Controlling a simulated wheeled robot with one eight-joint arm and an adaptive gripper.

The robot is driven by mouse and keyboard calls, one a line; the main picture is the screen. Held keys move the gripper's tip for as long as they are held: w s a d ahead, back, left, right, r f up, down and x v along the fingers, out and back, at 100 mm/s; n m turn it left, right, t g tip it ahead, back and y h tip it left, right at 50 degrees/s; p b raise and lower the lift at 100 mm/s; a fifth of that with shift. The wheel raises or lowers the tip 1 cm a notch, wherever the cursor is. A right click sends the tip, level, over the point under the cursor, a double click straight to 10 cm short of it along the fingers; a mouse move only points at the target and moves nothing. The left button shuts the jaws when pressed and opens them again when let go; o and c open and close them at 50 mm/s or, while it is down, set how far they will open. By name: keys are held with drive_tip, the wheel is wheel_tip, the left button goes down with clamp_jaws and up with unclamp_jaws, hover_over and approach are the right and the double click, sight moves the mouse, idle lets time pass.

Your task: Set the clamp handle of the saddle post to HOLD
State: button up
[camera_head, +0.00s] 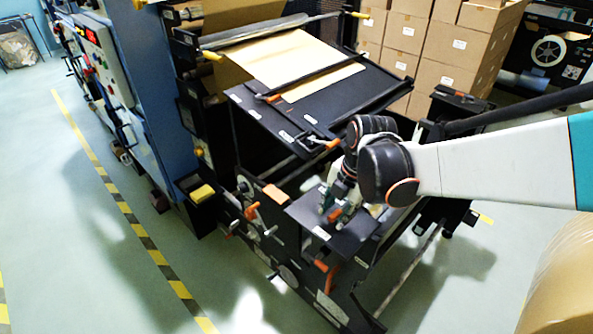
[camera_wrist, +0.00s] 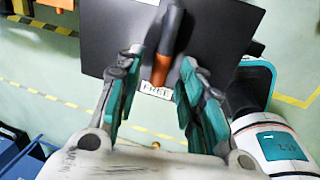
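A lever handle (camera_wrist: 174,32) with a black shaft and an orange tip (camera_wrist: 160,70) stands over a dark flat plate (camera_wrist: 225,30) in the wrist view. A white label reading FREE (camera_wrist: 156,92) lies on the plate just by the orange tip. My gripper (camera_wrist: 162,60) is open, with its teal-padded fingers on either side of the handle and visible gaps to both. In the head view, my gripper (camera_head: 338,203) is low over the dark plate (camera_head: 305,212), beside an orange tip (camera_head: 335,214). A HOLD label cannot be made out.
Several other orange handles (camera_head: 251,211) stick out of the machine's side at the left of the plate. A sloped black table with brown paper (camera_head: 300,62) is behind. Cartons (camera_head: 440,45) are stacked at the back. A large kraft roll (camera_head: 562,285) stands at lower right. Floor at left is clear.

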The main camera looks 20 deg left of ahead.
drive_tip(key=shift+f, duration=0.2)
drive_tip(key=shift+w, duration=0.1)
clamp_jaws()
